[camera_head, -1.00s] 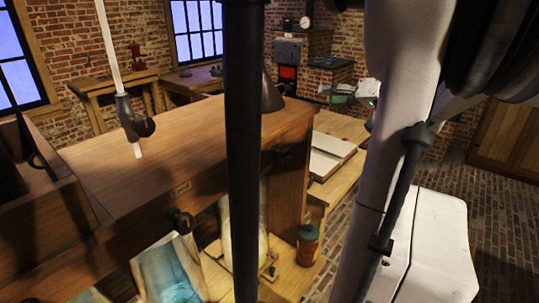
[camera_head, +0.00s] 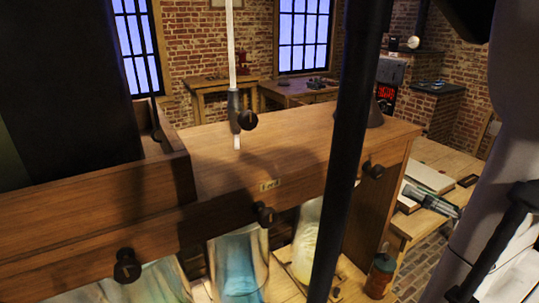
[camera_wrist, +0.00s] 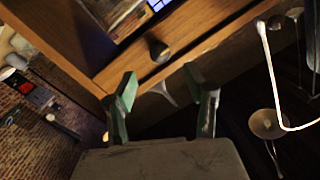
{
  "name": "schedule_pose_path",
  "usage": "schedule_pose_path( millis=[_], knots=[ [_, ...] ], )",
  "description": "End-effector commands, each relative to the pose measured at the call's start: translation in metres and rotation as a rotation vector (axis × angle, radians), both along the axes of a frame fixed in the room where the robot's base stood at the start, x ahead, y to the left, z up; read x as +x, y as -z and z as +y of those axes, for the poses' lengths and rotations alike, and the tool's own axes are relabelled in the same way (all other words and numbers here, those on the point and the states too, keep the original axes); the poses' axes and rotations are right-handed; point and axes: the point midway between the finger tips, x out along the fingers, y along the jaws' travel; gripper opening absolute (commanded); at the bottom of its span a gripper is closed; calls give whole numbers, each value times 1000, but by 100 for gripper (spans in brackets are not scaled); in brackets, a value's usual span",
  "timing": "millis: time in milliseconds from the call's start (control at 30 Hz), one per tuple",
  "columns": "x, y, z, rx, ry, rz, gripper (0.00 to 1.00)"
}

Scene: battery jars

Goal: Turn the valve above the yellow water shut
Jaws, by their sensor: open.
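A jar of yellow water (camera_head: 305,250) stands under the wooden cabinet (camera_head: 265,150), partly hidden by a black post. The rightmost dark valve knob (camera_head: 373,170) is on the cabinet front, above and right of this jar. Another knob (camera_head: 265,215) is near the blue-water jar (camera_head: 238,265), and a third (camera_head: 127,265) is above the leftmost jar.
A red-brown bottle (camera_head: 381,275) stands right of the yellow jar. A wooden bench (camera_head: 455,160) with an open book (camera_head: 428,172) is beyond the cabinet's right end. A pale tube (camera_head: 232,45) hangs over the cabinet top. A lamp-like bell (camera_wrist: 268,124) is at the wrist view's right.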

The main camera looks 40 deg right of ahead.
Motion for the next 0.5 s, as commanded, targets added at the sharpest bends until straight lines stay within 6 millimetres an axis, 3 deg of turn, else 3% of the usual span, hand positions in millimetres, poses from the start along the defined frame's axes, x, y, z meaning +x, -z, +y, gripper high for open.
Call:
schedule_pose_path(
  millis=[500],
  knots=[
    [69,-1,-1,1,-4,0,49]
  ],
)
